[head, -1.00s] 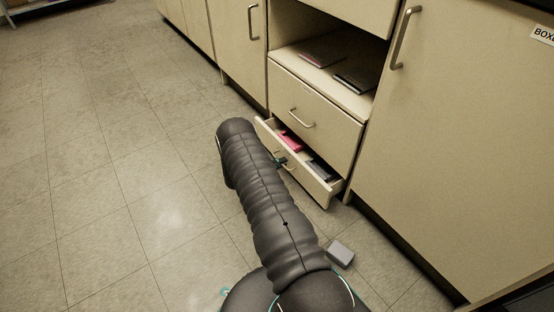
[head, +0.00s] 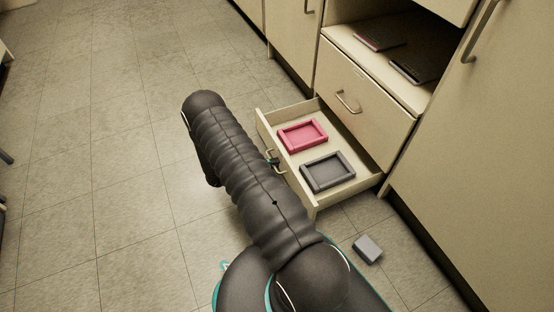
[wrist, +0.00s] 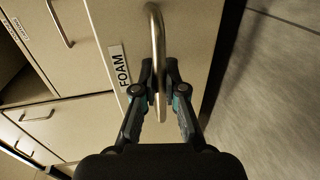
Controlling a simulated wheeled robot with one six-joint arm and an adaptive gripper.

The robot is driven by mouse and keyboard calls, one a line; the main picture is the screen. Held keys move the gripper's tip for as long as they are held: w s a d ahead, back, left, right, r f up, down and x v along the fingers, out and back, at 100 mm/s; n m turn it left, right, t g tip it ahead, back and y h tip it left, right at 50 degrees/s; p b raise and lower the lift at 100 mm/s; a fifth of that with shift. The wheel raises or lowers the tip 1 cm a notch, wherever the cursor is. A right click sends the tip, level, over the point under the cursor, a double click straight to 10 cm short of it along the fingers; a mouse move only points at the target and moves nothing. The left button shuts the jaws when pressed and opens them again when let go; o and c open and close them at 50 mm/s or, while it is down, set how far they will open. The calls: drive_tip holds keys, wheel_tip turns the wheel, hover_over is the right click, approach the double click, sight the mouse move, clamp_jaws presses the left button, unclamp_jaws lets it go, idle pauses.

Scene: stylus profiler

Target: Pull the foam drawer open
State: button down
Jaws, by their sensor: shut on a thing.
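The bottom drawer (head: 263,138) stands well open in the head view, with a pink tray (head: 303,135) and a dark grey tray (head: 328,172) lying inside it. In the wrist view its front (wrist: 110,30) carries a label (wrist: 120,68) reading FOAM. My gripper (wrist: 160,88) is shut on the drawer's curved metal handle (wrist: 154,35). In the head view my arm hides part of the drawer front, and only a bit of my gripper (head: 272,161) shows at the handle.
A closed drawer (head: 365,105) sits above the open one, under an open shelf (head: 375,62) with flat items. A small grey block (head: 367,249) lies on the floor at the right, near my arm. The floor at the left is clear.

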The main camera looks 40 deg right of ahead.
drive_tip(key=shift+w+a, duration=0.2)
drive_tip(key=shift+a, duration=0.2)
drive_tip(key=c, duration=1.2)
unclamp_jaws()
drive_tip(key=shift+s, duration=0.1)
drive_tip(key=v, duration=1.2)
